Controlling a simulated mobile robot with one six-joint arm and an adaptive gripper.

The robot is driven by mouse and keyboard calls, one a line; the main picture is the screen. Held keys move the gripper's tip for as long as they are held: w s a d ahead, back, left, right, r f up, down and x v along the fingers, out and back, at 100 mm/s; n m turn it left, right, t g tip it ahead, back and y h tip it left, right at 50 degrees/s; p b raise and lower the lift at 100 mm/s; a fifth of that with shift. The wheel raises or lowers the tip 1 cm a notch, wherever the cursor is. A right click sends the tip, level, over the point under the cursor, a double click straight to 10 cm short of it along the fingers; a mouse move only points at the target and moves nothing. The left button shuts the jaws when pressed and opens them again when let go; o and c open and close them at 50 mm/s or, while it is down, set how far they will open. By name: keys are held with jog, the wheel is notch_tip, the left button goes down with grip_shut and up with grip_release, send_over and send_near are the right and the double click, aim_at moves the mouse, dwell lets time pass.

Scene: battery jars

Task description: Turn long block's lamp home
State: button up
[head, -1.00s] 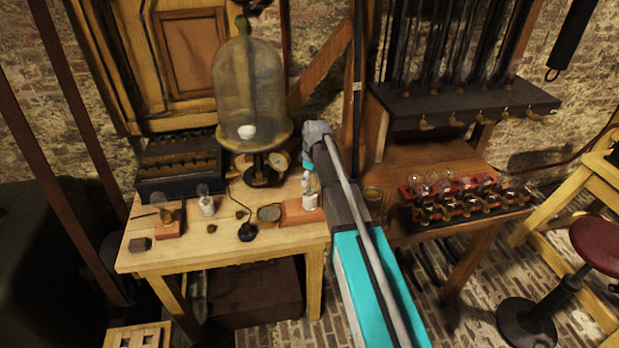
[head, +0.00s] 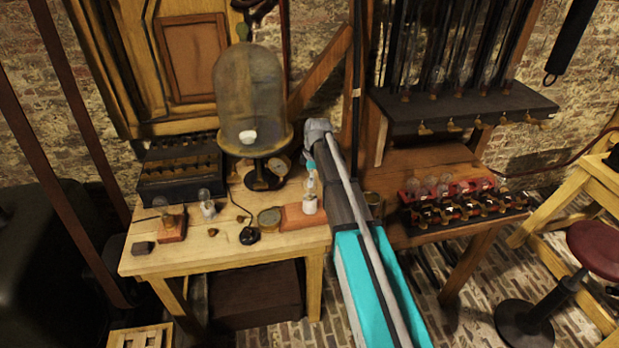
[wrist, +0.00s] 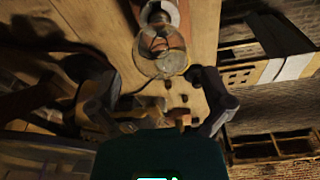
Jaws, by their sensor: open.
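The long block (head: 294,216) is a reddish-brown slab lying at the right end of the pale wooden table. Its lamp (head: 310,184), a clear glass bulb in a white socket, stands upright at the block's right end. In the wrist view the lamp's glass (wrist: 161,50) shows at top centre, with the reddish block (wrist: 184,18) behind it. My gripper (wrist: 162,108) is open and empty, its dark fingers spread either side, with the bulb just beyond the gap. No contact shows. In the head view my arm largely hides the gripper.
A glass bell jar (head: 249,90) on a stand is left of my arm. A rack of red jars (head: 470,205) stands right.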

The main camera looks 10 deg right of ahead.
jog(key=shift+d+r+p, duration=0.7)
jog(key=shift+r+p, duration=4.8)
jog(key=shift+r, duration=0.3)
jog(key=s+a+f+m+b, duration=0.1)
jog(key=s+f+m+b, duration=0.7)
jog(key=s, duration=0.5)
jog(key=s+a+f+m+h+b, duration=0.1)
jog(key=s+f+m+b, duration=0.6)
jog(key=s+f+b, duration=0.4)
jog(key=shift+s+a+m, duration=0.4)
jog(key=shift+s, duration=0.6)
